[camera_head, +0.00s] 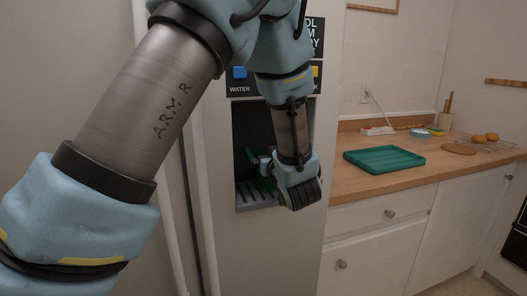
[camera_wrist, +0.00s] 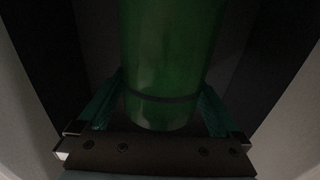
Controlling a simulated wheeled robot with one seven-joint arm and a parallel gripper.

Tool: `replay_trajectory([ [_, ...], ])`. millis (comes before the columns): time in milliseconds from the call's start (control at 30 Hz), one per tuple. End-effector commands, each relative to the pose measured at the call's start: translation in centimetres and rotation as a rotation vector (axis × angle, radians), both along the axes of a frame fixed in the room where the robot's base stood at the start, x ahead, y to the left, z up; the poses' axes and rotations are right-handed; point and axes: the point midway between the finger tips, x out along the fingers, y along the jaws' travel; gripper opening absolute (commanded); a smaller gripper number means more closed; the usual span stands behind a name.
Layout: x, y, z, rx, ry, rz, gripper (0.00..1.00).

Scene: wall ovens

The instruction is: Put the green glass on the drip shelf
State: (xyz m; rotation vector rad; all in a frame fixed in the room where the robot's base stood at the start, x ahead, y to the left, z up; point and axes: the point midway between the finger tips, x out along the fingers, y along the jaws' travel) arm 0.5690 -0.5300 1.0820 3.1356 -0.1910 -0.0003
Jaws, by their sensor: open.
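The green glass (camera_wrist: 165,60) stands upright between the two fingers of my gripper (camera_wrist: 158,108) in the wrist view. The fingers are open, one on each side of it. In the head view a small part of the green glass (camera_head: 264,184) shows beside my gripper, inside the dispenser recess. The slotted grey drip shelf (camera_head: 245,196) is at the bottom of that recess. The glass appears to be on or just over the shelf; my wrist hides most of its base, so contact is not clear.
Dark recess walls stand close on both sides of my gripper. Above the recess are a blue WATER button (camera_head: 239,72) and a yellow one (camera_head: 316,71). To the right, a wooden counter (camera_head: 345,190) holds a green tray (camera_head: 384,160) and other items.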

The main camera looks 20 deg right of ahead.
Motion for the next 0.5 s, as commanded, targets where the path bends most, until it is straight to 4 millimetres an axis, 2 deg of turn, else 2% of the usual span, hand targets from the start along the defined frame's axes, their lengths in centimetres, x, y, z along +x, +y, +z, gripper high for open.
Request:
replay_trajectory([
  [67, 0.0, 0.0, 0.6, 0.000, 0.000, 0.000, 1.00],
  [167, -1.4, 0.1, 0.1, -0.001, 0.000, -0.003, 1.00],
  [500, -8.4, 0.9, 0.0, -0.001, 0.000, -0.005, 1.00],
])
